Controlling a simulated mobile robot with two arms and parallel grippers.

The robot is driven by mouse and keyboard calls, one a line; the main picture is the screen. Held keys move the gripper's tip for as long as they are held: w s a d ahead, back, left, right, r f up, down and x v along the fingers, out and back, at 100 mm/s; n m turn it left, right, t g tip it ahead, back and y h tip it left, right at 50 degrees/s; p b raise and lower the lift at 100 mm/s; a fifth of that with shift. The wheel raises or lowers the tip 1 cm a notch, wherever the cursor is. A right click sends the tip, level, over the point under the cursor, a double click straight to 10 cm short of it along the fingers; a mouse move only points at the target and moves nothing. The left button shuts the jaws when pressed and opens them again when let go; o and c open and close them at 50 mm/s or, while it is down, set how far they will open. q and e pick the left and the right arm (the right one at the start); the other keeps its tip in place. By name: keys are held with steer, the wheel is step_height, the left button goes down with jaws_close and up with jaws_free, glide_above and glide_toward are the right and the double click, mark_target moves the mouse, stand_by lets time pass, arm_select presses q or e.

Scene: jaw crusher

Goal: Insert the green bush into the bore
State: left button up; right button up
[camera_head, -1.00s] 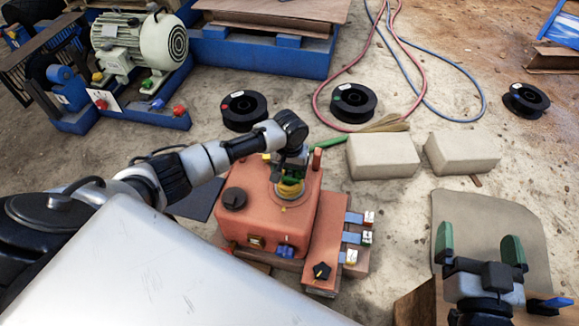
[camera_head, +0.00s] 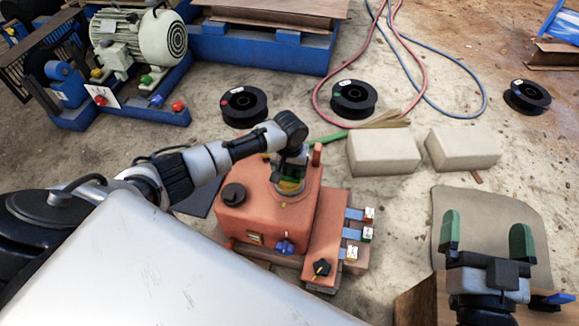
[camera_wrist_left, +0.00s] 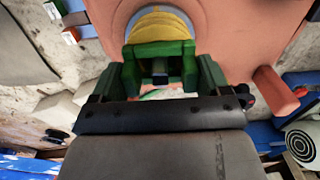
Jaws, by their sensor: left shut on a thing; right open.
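My left gripper (camera_head: 292,168) points down over the top of the red housing (camera_head: 258,212). It is shut on the green bush (camera_wrist_left: 160,50), which shows between its green fingers in the left wrist view. A yellow ring-like part (camera_wrist_left: 158,27) shows just beyond the bush, inside a pale round collar (camera_wrist_left: 122,18) on the housing. The bush is at the collar, but how deep it sits in the bore is hidden by the fingers. My right gripper (camera_head: 487,235) is open and empty at the lower right, its green fingers apart above a grey-brown mat.
Two pale blocks (camera_head: 384,153) (camera_head: 463,148) lie to the right. Black spools (camera_head: 353,99), hoses and a motor on a blue frame (camera_head: 138,45) stand behind.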

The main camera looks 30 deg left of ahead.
steer(key=shift+r, duration=0.15)
arm_select(q)
steer(key=o, duration=1)
steer(key=shift+f, duration=0.1)
steer(key=shift+o, duration=0.2)
steer(key=shift+r, duration=0.4)
step_height(320, 180, up, 4)
steer(key=shift+r+p, duration=0.2)
steer(key=shift+p, duration=1.05)
steer(key=shift+r+p, duration=1.1)
steer(key=shift+r, duration=1.75)
arm_select(e)
steer(key=s+d+f+g+h, duration=0.3)
steer(key=s+f+g, duration=0.4)
steer(key=f+g, duration=0.5)
steer(key=shift+s+d+m+h, duration=0.3)
steer(key=shift+s+d, duration=0.05)
steer(key=shift+d, duration=0.25)
arm_select(q)
steer(key=shift+f, duration=0.1)
